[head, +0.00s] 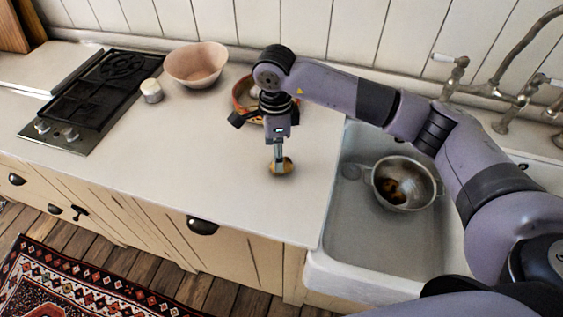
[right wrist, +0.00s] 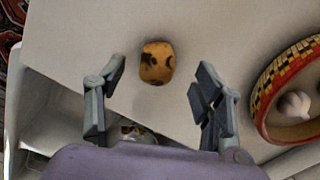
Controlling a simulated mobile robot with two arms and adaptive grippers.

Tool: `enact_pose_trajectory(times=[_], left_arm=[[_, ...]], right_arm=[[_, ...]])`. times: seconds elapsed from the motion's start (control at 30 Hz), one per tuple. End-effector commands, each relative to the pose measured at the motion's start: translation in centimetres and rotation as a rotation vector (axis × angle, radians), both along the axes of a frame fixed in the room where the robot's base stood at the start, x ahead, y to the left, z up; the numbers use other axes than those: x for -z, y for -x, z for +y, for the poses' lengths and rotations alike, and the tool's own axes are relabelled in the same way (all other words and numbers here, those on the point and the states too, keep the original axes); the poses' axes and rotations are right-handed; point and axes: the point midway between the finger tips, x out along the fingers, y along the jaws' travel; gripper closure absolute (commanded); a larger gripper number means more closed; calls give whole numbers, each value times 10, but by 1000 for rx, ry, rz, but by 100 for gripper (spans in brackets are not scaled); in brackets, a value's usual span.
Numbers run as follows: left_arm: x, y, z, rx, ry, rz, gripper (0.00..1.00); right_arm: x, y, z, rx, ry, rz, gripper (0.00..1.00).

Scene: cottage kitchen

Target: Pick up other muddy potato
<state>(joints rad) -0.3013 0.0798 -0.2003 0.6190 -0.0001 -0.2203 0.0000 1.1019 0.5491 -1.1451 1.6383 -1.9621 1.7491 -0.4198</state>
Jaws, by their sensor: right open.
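A yellow-brown potato with dark muddy patches (right wrist: 157,63) lies on the pale countertop. It also shows in the head view (head: 289,168), partly hidden by my right gripper (head: 280,158). In the right wrist view my right gripper (right wrist: 158,76) is open, its fingers apart on either side of the potato and a little short of it, with nothing between them. A metal colander (head: 414,170) in the sink holds brown, dark-patched lumps that look like potatoes (head: 391,191). My left gripper is not in view.
A patterned basket (right wrist: 263,95) with a whitish bulb (right wrist: 294,104) stands beside the gripper. A pink bowl (head: 196,66), a small white jar (head: 151,91) and a black hob (head: 93,100) are further left. The white sink (head: 360,240) is right. The front counter is clear.

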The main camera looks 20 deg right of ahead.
Motion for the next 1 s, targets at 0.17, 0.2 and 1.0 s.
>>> enact_pose_trajectory(times=[0.17, 0.2, 1.0], left_arm=[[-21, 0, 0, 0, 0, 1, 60], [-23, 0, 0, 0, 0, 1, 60], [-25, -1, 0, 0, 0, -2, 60]], right_arm=[[22, 3, -3, 1, 2, 7, 38], [29, 3, -3, 1, 2, 7, 38], [48, 2, -3, 0, 1, 1, 65]])
